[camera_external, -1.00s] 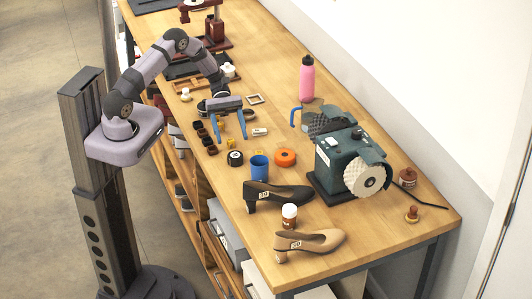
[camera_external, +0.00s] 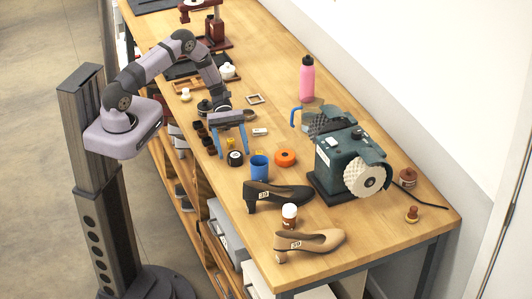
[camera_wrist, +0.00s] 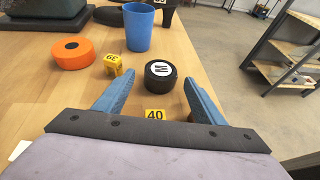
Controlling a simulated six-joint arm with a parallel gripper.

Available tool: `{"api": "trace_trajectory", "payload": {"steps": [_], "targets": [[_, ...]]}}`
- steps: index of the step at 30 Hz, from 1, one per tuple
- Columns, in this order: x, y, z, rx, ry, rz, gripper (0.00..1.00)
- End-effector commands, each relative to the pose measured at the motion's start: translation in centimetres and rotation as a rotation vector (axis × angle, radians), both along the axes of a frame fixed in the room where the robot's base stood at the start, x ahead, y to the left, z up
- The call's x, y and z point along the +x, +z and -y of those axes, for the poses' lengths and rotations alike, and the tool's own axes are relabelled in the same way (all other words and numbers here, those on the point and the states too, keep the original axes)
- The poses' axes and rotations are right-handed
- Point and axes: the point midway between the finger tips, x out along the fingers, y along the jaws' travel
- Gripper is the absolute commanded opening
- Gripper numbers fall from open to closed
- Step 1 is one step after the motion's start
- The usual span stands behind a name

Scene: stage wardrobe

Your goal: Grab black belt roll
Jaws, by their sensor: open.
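The black belt roll (camera_wrist: 160,82) is a short black cylinder with a white lettered disc on top. It lies flat on the wooden table and also shows in the external view (camera_external: 235,160). My gripper (camera_wrist: 159,77) is open, its two blue fingers pointing toward the roll. In the wrist view the roll appears between and just beyond the fingertips. In the external view my gripper (camera_external: 233,152) is just behind the roll, with its fingers low over the table. I cannot tell whether a finger touches it.
An orange roll (camera_wrist: 72,53), a yellow numbered block (camera_wrist: 113,64) and a blue cup (camera_wrist: 138,28) stand close by. Another yellow tag (camera_wrist: 155,115) lies between the fingers. A black shoe (camera_external: 277,195) and a machine (camera_external: 345,158) are farther along. The table edge is close.

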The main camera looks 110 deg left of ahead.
Motion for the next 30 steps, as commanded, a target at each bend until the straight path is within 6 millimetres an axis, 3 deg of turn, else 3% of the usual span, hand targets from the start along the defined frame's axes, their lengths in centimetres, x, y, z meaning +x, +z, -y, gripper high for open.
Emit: {"api": "trace_trajectory", "payload": {"steps": [6,14,20,30], "targets": [[1.1,-0.6,1.5,-0.001,0.000,0.000,0.64],[1.2,-0.8,1.6,0.000,0.001,0.000,0.64],[1.2,-0.8,1.6,0.000,0.001,0.000,0.18],[1.2,-0.7,1.6,0.000,0.001,0.002,0.17]]}}
